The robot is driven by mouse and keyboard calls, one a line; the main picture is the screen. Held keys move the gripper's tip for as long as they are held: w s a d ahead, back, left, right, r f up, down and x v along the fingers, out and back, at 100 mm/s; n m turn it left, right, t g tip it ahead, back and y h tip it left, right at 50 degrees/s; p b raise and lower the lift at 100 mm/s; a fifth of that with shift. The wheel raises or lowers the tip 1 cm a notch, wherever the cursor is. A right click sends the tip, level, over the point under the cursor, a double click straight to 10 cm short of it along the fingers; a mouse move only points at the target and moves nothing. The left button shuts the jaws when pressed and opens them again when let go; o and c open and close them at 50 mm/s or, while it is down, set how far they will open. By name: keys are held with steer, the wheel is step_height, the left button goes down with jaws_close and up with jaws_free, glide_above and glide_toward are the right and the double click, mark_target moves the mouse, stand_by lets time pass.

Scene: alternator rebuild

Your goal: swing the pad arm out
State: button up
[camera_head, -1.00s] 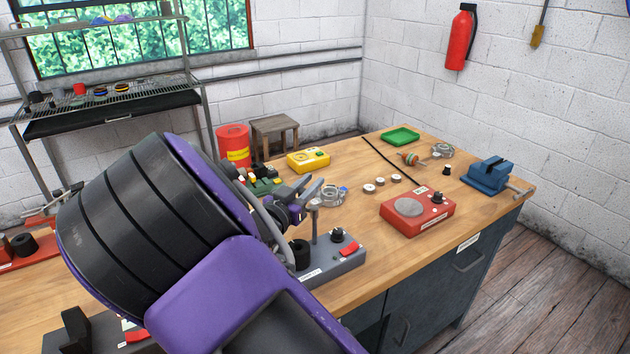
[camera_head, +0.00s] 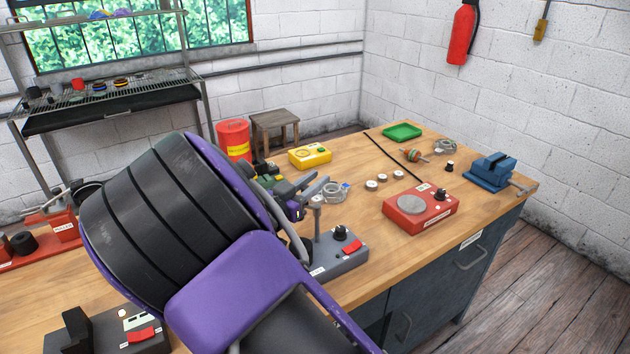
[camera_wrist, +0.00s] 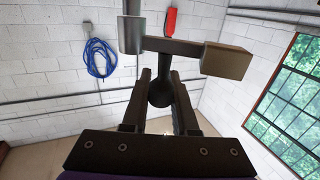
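A grey bench unit (camera_head: 345,262) stands near the table's front edge, with an upright post (camera_head: 317,215). In the wrist view the post (camera_wrist: 131,32) carries a crossbar (camera_wrist: 172,47), which looks like the pad arm. A square block (camera_wrist: 228,61) sits at its right end, and a dark round knob (camera_wrist: 161,92) hangs below. My gripper (camera_wrist: 161,80) points at the knob, a finger on each side. The fingers stand apart; contact with the knob cannot be made out. In the head view my gripper (camera_head: 307,186) is beside the post, partly hidden by my arm.
A red unit with a round plate (camera_head: 420,210), a blue vise (camera_head: 490,172), a yellow box (camera_head: 310,156) and a green tray (camera_head: 403,132) are on the table (camera_head: 370,260). Small round parts lie behind the red unit. The right front of the tabletop is clear.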

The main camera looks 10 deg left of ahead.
steer(key=o, duration=0.4)
steer(key=shift+o, duration=0.2)
steer(key=v, duration=1.7)
steer(key=shift+s, duration=0.2)
steer(key=shift+a, duration=0.1)
